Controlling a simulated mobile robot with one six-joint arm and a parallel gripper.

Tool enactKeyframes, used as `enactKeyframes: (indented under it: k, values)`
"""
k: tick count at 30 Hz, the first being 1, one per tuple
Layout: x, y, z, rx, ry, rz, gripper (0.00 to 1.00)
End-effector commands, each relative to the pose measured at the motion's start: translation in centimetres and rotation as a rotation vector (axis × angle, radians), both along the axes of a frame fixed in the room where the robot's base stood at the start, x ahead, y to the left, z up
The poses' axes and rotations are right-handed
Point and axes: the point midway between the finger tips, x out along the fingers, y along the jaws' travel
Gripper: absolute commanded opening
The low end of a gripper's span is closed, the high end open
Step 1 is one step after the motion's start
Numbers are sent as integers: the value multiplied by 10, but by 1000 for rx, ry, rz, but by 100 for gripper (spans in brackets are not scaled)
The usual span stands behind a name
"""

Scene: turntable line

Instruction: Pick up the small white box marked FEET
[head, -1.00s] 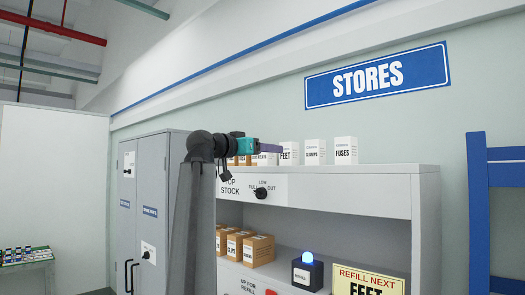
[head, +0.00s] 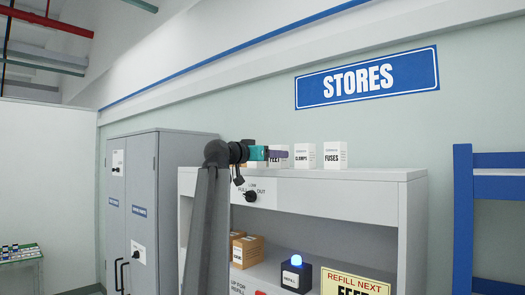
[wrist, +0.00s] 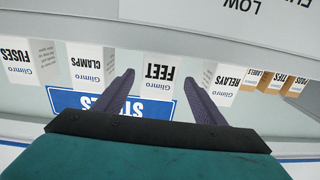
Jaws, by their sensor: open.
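The small white box marked FEET (wrist: 159,75) stands on the top of the shelf unit. In the wrist view, which looks upside down, it is centred ahead, between the two finger lines of my gripper (wrist: 158,82). My gripper is open with nothing held. Whether the fingers reach alongside the box is hard to tell. In the head view my gripper (head: 279,154) covers much of the FEET box (head: 274,163), and only part of its label shows.
Brown boxes (wrist: 272,83) stand beyond. The grey shelf unit (head: 345,174) holds more boxes, a blue-lit beacon (head: 296,272) and a REFILL NEXT sign (head: 355,284) below.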

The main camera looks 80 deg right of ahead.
Motion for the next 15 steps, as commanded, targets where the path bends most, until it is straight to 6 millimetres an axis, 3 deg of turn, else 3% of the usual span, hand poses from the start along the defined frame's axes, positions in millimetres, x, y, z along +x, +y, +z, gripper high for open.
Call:
enactKeyframes:
  k: [6, 15]
  values:
    - [-13, -25, 3, 2, 1, -2, 64]
    - [-21, -40, 1, 0, 0, 0, 64]
